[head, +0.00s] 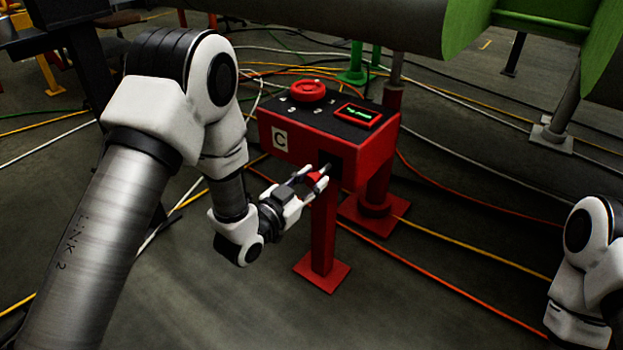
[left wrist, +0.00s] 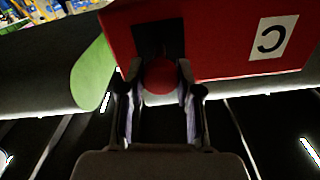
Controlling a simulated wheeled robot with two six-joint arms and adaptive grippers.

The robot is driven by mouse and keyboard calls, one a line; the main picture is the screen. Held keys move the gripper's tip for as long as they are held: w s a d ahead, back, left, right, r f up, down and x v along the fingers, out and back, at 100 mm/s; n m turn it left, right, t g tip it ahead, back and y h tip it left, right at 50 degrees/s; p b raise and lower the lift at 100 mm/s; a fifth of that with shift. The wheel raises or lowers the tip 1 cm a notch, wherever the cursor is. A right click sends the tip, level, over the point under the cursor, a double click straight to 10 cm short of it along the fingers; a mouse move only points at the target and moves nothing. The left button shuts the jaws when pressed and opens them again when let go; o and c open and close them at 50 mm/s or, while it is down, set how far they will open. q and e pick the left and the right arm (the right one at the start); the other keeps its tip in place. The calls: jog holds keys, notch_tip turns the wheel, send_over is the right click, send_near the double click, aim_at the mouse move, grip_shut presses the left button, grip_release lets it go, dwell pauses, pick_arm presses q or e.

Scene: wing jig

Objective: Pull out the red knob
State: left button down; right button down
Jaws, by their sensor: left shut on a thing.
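The red knob (head: 315,178) is at the dark slot in the front face of the red control box (head: 290,150), below and right of the white C label. My left gripper (head: 314,182) is in front of that slot, with its fingers on both sides of the knob. In the left wrist view the round red knob (left wrist: 160,76) sits between the two fingertips (left wrist: 160,84), and the gripper is shut on it. The dark slot (left wrist: 158,38) shows just behind the knob.
The box top holds a red round dial (head: 308,90) and a small screen (head: 358,115) with green text. Cables lie across the floor. A green structure (head: 540,30) is at the upper right.

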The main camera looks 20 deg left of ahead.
pick_arm(q)
jog(key=c, duration=0.8)
grip_release()
jog(key=shift+f, duration=0.1)
jog(key=shift+o, duration=0.2)
jog(key=v, duration=1.2)
